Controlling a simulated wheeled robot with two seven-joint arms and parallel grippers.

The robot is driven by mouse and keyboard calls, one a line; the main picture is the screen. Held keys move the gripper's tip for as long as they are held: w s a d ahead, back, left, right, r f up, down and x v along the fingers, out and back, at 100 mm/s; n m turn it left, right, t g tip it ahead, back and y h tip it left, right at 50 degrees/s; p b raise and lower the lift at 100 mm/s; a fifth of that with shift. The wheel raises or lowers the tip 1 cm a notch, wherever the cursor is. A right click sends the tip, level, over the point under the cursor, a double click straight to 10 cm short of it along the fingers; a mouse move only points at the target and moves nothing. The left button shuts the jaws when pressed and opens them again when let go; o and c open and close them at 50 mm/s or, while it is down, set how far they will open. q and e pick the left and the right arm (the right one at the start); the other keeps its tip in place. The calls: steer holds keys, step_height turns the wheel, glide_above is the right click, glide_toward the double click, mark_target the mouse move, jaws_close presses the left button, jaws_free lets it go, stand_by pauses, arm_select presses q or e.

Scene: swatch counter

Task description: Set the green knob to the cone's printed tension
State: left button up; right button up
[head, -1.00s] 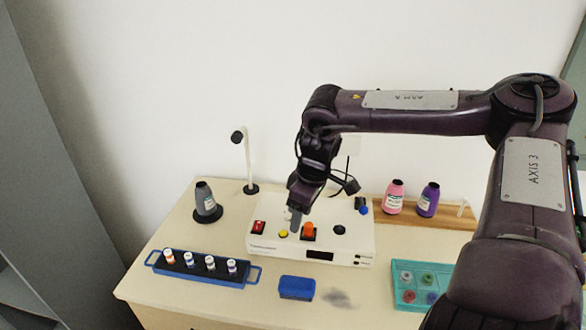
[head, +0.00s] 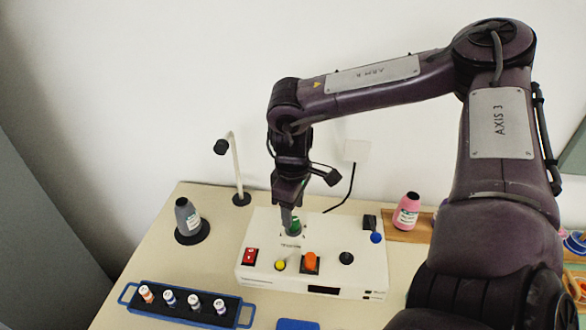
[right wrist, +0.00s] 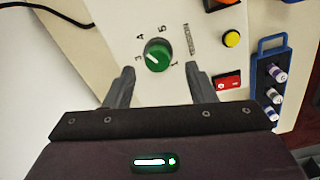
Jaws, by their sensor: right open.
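The green knob (head: 296,224) is at the back of the white machine's top; in the right wrist view the knob (right wrist: 158,55) shows a short white line and printed numbers around it. I cannot tell surely which number the line marks. My right gripper (head: 290,218) is over the knob, and in the right wrist view its open fingers (right wrist: 160,72) stand on either side, with nothing held. A grey thread cone (head: 187,217) with a white label stands on a black round base; the label's print is too small to read. My left gripper is not in view.
The white machine (head: 262,282) also carries a red switch (head: 250,257), yellow button (head: 280,265), orange knob (head: 311,260) and black knob (head: 346,258). A blue rack (head: 235,318) of small spools is at front left. A pink cone (head: 407,211) stands right. A lamp-like post (head: 236,175) rises behind.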

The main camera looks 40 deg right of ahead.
step_height(320, 180, down, 2)
steer(key=shift+w+d+f, duration=0.1)
steer(key=shift+d+f, duration=0.05)
steer(key=shift+f, duration=0.65)
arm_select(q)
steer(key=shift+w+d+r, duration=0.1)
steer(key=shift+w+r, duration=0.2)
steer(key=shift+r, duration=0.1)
arm_select(e)
steer(key=c, duration=1)
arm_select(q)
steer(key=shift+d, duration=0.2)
arm_select(e)
steer(key=shift+o, duration=0.2)
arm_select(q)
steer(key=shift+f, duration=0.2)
